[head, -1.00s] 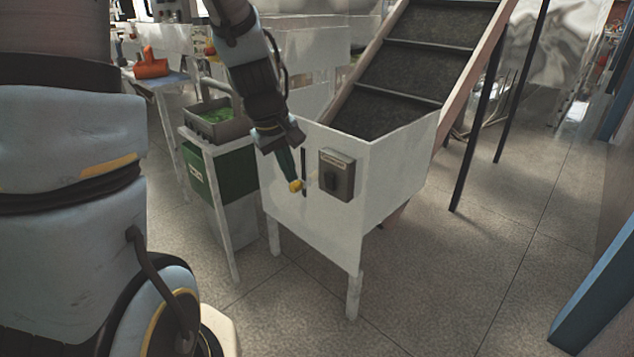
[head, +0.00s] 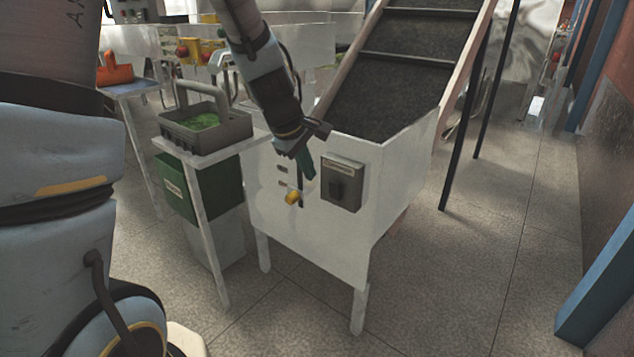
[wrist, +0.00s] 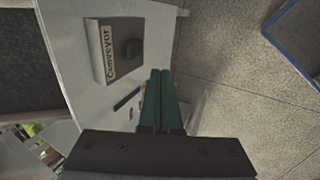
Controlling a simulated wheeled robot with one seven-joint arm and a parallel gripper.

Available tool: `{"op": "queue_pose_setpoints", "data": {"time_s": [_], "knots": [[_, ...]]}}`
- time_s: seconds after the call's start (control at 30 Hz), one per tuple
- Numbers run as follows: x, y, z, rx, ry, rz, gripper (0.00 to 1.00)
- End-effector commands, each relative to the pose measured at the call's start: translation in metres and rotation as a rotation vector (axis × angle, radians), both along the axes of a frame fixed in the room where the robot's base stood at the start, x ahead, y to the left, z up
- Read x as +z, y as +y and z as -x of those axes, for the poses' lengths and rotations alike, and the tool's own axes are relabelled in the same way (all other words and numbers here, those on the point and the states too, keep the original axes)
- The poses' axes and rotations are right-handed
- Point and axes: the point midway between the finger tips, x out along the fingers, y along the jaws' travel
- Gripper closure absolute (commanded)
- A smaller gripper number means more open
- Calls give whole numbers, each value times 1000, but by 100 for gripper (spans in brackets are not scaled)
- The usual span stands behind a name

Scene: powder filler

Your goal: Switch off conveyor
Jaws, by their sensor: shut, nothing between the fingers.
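A grey switch box (head: 342,184) is mounted on the white front panel of the conveyor (head: 400,68). Its dark switch knob (head: 344,190) sticks out at the box's middle. The wrist view shows the box (wrist: 99,66) labelled "Conveyor", with the knob (wrist: 132,48) near its edge. My gripper (head: 309,172) has green fingers, shut and empty, just left of the box in the head view. In the wrist view the closed fingertips (wrist: 160,76) lie to the right of and below the box. They appear apart from the knob. A yellow knob (head: 292,197) on the panel is just below my fingers.
A grey bin with green contents (head: 206,122) stands on a white table at left, with a green container (head: 208,188) below. A dark slot (wrist: 126,98) is in the panel beside the box. The floor (head: 470,265) at right is clear.

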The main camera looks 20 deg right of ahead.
Motion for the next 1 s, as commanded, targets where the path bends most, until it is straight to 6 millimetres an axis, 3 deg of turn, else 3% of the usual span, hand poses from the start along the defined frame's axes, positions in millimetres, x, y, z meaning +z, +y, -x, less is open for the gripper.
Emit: {"op": "queue_pose_setpoints", "data": {"time_s": [0.57, 1.0], "knots": [[-7, -3, -1, 1, 3, 0, 100], [-81, -32, -17, 1, 5, -1, 100]]}}
